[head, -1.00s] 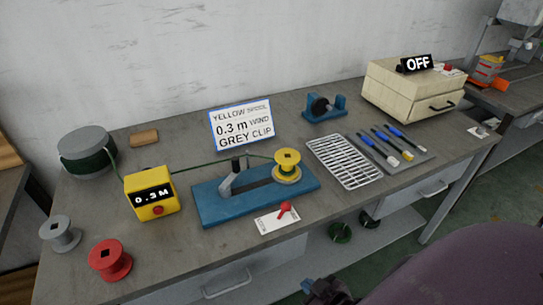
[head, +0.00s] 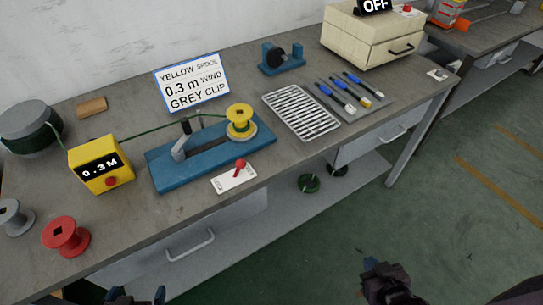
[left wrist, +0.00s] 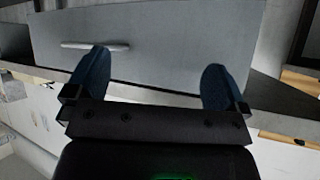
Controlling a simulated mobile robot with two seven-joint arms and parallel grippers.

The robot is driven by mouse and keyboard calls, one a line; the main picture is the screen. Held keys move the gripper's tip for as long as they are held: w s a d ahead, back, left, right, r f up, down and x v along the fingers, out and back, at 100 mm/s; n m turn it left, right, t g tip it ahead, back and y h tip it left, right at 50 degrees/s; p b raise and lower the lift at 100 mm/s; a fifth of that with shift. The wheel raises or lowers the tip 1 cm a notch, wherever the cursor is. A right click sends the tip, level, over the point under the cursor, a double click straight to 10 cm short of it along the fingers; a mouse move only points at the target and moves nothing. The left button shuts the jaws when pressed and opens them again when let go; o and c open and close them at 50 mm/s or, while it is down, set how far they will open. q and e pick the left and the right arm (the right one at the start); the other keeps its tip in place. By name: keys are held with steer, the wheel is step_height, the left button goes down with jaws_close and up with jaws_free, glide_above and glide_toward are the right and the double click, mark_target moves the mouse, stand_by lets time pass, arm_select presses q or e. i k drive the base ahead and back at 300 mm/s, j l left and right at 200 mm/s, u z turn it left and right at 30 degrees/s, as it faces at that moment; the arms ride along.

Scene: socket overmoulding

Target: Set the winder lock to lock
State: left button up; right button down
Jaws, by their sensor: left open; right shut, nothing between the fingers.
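The winder is a blue base (head: 213,152) on the bench with a yellow spool (head: 240,122) on its right end. A green cord runs from the yellow meter box reading 0.3 M (head: 100,163) to the spool. A white plate (head: 233,178) with a red lever (head: 239,168) lies in front of the winder; its lettering is too small to read. My left gripper (head: 138,296) is at the bottom edge, below the bench front, open and empty; its two blue fingers show in the left wrist view (left wrist: 155,80). My right gripper (head: 372,264) is shut and empty, over the floor, away from the bench.
A wire rack (head: 301,112), blue-handled tools (head: 350,92), a red spool (head: 66,236) and a grey spool (head: 14,218) lie on the bench. A drawer handle (head: 190,244) sticks out below the bench edge.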

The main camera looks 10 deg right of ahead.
mark_target(240, 164)
steer(key=l+u, duration=0.15)
steer(key=l, duration=0.45)
steer(key=i+l+u, duration=0.15)
steer(key=l, duration=0.4)
steer(key=k+l+u, duration=0.15)
steer(key=l, duration=0.45)
steer(key=l+u, duration=0.15)
steer(key=l, duration=0.45)
steer(key=l+u, duration=0.1)
steer(key=l, duration=0.45)
steer(key=k+l+u, duration=0.15)
steer(key=l, duration=0.45)
steer(key=k+l+u, duration=0.15)
steer(key=l, duration=0.4)
